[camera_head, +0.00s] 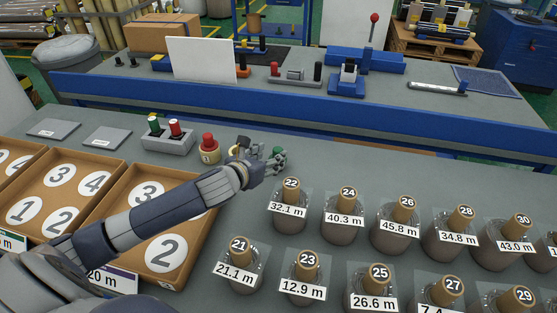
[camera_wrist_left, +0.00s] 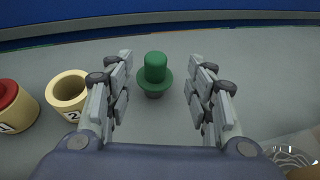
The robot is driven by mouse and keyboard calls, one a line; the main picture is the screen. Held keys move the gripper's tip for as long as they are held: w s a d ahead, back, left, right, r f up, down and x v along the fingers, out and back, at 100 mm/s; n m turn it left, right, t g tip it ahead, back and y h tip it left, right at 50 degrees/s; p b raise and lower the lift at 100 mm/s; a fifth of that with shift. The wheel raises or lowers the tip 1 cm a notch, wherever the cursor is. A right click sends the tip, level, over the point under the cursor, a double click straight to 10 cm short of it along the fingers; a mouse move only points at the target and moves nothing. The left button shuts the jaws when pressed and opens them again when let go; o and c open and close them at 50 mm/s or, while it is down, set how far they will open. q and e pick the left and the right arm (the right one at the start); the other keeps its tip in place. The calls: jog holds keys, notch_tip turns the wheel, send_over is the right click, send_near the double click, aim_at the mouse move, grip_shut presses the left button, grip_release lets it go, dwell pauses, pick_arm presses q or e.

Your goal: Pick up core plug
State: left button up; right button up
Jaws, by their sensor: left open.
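A green core plug (camera_wrist_left: 154,68) with a wide flange and a grey lower end stands upright on the grey table. In the left wrist view it sits between the spread fingers of my left gripper (camera_wrist_left: 166,64), with a gap on both sides. In the head view my left gripper (camera_head: 272,162) is low over the table and mostly hides the green plug (camera_head: 278,149). A red plug (camera_head: 208,139) sits in the tan core marked 1 (camera_head: 209,156). A tan core marked 2 (camera_wrist_left: 67,94) is open on top, left of my fingers.
A grey holder (camera_head: 168,141) bears a green and a red piece. Numbered wooden trays (camera_head: 110,172) lie under my left arm. Several wrapped rolls (camera_head: 289,212) with tan cores and length labels stand close at right. A blue-edged bench (camera_head: 300,110) runs behind.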

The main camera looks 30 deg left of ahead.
aim_at(277, 150)
pick_arm(q)
jog(key=shift+x, duration=0.85)
jog(key=shift+w+f, duration=0.15)
jog(key=shift+w, duration=0.3)
jog(key=x, duration=0.3)
jog(key=shift+w+a, duration=0.1)
jog(key=shift+a, duration=0.15)
jog(key=shift+w+f+p, duration=0.25)
jog(key=shift+w+p, duration=0.05)
jog(key=shift+w, duration=0.25)
pick_arm(e)
jog(key=shift+w+a+r, duration=0.25)
jog(key=shift+w+r, duration=0.1)
jog(key=shift+w, duration=0.35)
jog(key=shift+s, duration=0.1)
pick_arm(q)
jog(key=c, duration=1.1)
pick_arm(e)
jog(key=shift+s, duration=0.1)
